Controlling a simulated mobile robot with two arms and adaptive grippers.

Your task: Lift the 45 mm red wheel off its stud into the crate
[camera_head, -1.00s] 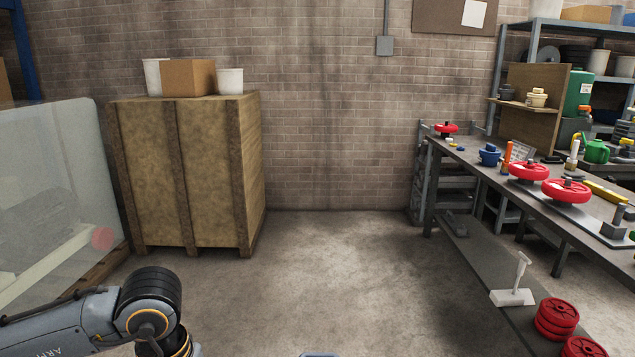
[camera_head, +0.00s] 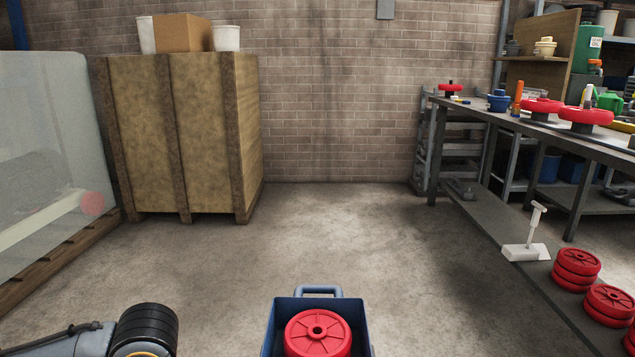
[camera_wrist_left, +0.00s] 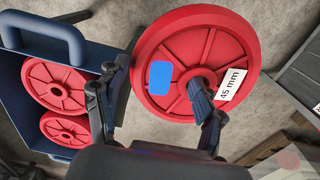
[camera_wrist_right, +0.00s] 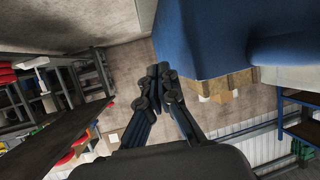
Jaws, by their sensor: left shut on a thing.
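My left gripper (camera_wrist_left: 160,80) is shut on a red spoked wheel (camera_wrist_left: 228,50) with a white "45 mm" label and a blue patch. In the left wrist view the wheel is held up beside the blue crate (camera_wrist_left: 15,95), apart from it. Two red wheels (camera_wrist_left: 58,85) lie inside that crate. In the head view the crate (camera_head: 268,335) stands at the bottom centre with a red wheel in it. The left gripper and its wheel are out of the head view. My right gripper (camera_wrist_right: 162,73) is shut and empty. I cannot identify the stud.
A low shelf (camera_head: 480,215) below carries stacked red wheels (camera_head: 577,268) and a white T-handled tool (camera_head: 530,245). A wooden crate (camera_head: 185,140) stands back left. The middle floor is clear.

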